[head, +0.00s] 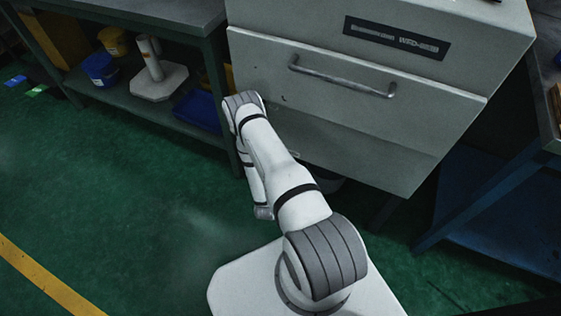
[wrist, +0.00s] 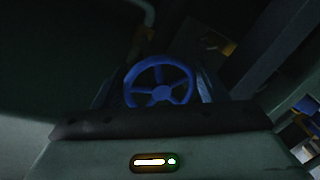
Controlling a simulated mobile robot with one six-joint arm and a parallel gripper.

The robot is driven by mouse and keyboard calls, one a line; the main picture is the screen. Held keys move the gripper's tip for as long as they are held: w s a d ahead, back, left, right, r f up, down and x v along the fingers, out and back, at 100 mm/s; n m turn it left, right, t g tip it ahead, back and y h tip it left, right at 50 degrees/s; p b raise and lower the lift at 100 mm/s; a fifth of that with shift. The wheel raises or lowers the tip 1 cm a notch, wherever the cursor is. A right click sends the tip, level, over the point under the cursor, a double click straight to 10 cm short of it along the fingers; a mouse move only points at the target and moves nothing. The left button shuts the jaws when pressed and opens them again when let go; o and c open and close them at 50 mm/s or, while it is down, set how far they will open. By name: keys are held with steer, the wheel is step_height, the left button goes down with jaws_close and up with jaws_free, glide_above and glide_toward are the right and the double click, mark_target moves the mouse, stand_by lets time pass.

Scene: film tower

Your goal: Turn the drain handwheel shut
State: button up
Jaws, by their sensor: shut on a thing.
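The drain handwheel (wrist: 160,97) is a blue spoked wheel, seen in the dim middle of the wrist view. My gripper (wrist: 160,70) reaches from the bottom of that view, with a dark finger on either side of the wheel. It is shut on the wheel; the exact contact at the rim is too dark to make out. In the head view my arm bends down in front of the grey cabinet. The handwheel and my gripper are hidden there.
The grey cabinet (head: 330,110) with a bar handle (head: 342,77) overhangs the low space. A green shelf bench (head: 150,105) holding tubs stands left, a blue-shelved bench (head: 500,215) right. The green floor (head: 120,210) at left is clear.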

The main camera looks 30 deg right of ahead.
steer(key=o, duration=0.8)
steer(key=shift+s, duration=0.1)
steer(key=p+v, duration=0.2)
steer(key=v, duration=0.5)
steer(key=shift+s+a+r, duration=0.1)
steer(key=shift+s+a, duration=0.15)
